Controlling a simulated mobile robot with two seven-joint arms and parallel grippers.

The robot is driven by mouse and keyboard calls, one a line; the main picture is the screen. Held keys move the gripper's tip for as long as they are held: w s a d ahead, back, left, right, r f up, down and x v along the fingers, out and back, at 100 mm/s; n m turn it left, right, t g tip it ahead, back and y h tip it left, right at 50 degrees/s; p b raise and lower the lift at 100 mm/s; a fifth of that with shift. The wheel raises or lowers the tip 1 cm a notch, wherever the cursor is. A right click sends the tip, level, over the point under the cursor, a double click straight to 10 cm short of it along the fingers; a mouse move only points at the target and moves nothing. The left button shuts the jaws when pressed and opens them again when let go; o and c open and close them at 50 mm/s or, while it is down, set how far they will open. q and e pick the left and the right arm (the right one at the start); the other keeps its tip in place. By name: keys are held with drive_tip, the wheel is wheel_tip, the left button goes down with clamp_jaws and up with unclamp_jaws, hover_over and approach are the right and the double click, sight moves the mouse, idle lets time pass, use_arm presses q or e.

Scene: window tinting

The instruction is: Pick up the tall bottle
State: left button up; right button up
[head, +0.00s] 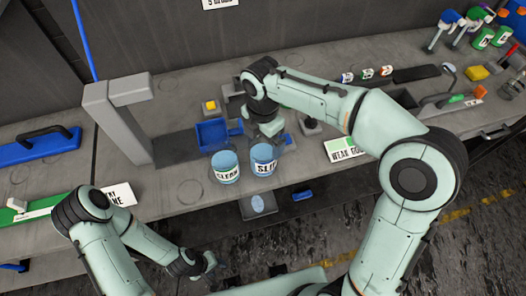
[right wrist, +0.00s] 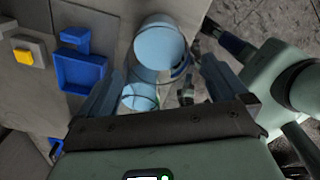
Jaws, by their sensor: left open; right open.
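Two light blue cylindrical containers stand side by side near the bench's front edge. One is labelled CLEAN (head: 226,168); the other, whose label starts SLI (head: 263,160), is at its right. Both show in the right wrist view, the CLEAN one (right wrist: 160,45) higher up and the other one (right wrist: 140,97) lower, between my fingers. Spray bottles (head: 441,36) with coloured heads stand at the far right; I cannot tell which item is the tall bottle. My right gripper (head: 268,138) is open above the SLI container, partly hiding it. My left gripper (head: 211,264) is open, low in front of the bench.
A blue tray (head: 212,134) and a yellow block (head: 210,105) lie behind the containers. A grey post (head: 118,125) stands at the left. A white sign (head: 345,149) is at the right, beside my right arm. Bare bench (head: 185,196) shows left of the containers.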

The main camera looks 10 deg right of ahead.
drive_tip(key=shift+f, duration=0.55)
drive_tip(key=shift+w, duration=0.1)
drive_tip(key=shift+r, duration=0.1)
drive_tip(key=c, duration=1.3)
